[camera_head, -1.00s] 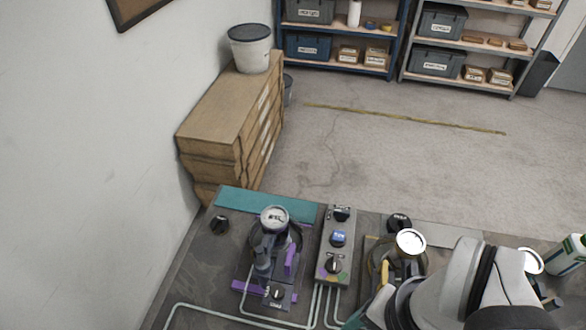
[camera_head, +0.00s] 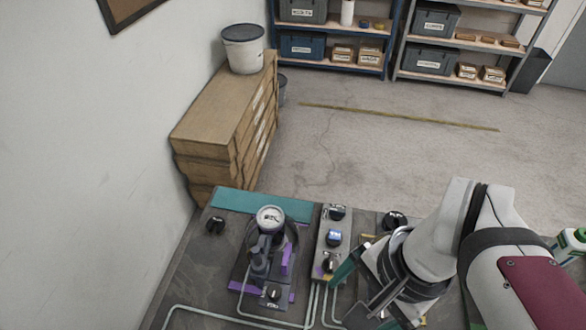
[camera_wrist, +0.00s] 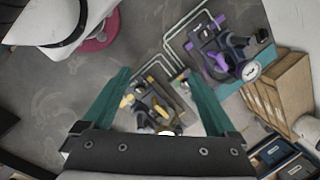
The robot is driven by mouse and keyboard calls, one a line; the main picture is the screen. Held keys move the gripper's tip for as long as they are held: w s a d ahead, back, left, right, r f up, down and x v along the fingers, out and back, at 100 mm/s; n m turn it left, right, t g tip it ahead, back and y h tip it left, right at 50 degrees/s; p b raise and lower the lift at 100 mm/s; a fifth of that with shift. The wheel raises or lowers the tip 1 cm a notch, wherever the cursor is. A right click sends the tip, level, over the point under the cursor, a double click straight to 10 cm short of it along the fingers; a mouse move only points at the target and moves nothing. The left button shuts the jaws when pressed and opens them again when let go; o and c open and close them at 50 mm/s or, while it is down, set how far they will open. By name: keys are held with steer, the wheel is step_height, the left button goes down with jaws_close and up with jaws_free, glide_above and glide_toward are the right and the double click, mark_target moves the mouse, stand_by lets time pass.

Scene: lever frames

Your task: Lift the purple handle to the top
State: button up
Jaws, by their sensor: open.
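The purple handle (camera_head: 285,261) is on the right side of a dark valve device (camera_head: 262,255) with a round gauge on top, at the left of the bench. The device stands on a base with purple edges. In the wrist view the handle (camera_wrist: 217,64) seems to be the purple piece below the gauge's level, partly hidden among dark parts. My gripper (camera_head: 358,297) is open and empty, to the right of the device and apart from it. In the wrist view its two teal fingers (camera_wrist: 160,82) spread wide, with the purple device beyond the right finger.
A grey control box (camera_head: 332,240) with knobs stands just right of the purple device. A device with a yellow handle (camera_wrist: 127,100) lies between my fingers in the wrist view. Pale pipes run along the bench front. A cardboard stack (camera_head: 222,125) stands behind.

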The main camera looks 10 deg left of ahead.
mark_target(285, 253)
steer(key=w+a+r+m+y, duration=0.25)
steer(key=w+a+m, duration=0.35)
steer(key=w+m, duration=0.45)
steer(key=shift+n+h, duration=0.35)
steer(key=shift+n, duration=0.3)
steer(key=x, duration=0.9)
steer(key=w+x, duration=0.1)
steer(key=x, duration=0.4)
steer(key=shift+a+f, duration=0.2)
steer(key=shift+a, duration=0.2)
jaws_close()
steer(key=shift+r, duration=0.1)
